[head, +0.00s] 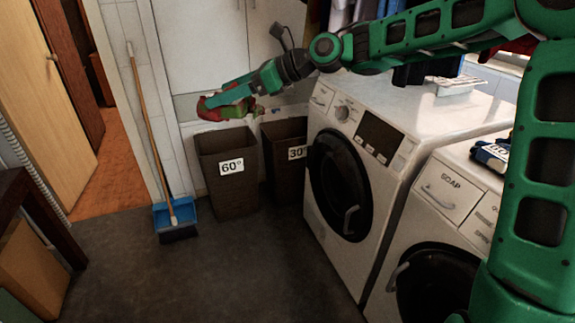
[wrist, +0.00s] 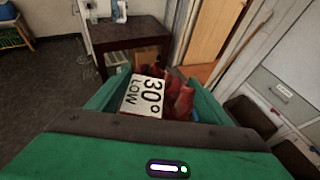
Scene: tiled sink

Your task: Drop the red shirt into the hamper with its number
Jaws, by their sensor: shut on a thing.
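The red shirt (head: 207,110) is bunched in my gripper (head: 228,100), in the air above the left hamper in the head view. In the wrist view the shirt (wrist: 183,103) shows red folds between the green fingers (wrist: 155,92), with a white tag (wrist: 145,96) reading "30° LOW". My gripper is shut on it. The hamper labelled 60° (head: 223,192) stands below my gripper. The hamper labelled 30° (head: 288,132) stands to its right, partly hidden by the washing machine. Both hampers are brown and open-topped; their insides are mostly dark.
A white washing machine (head: 335,97) stands right of the hampers, with a second machine (head: 450,190) nearer. A broom and blue dustpan (head: 160,218) lean by the wall at left. White cabinet doors (head: 205,45) rise behind. The dark floor in front is clear.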

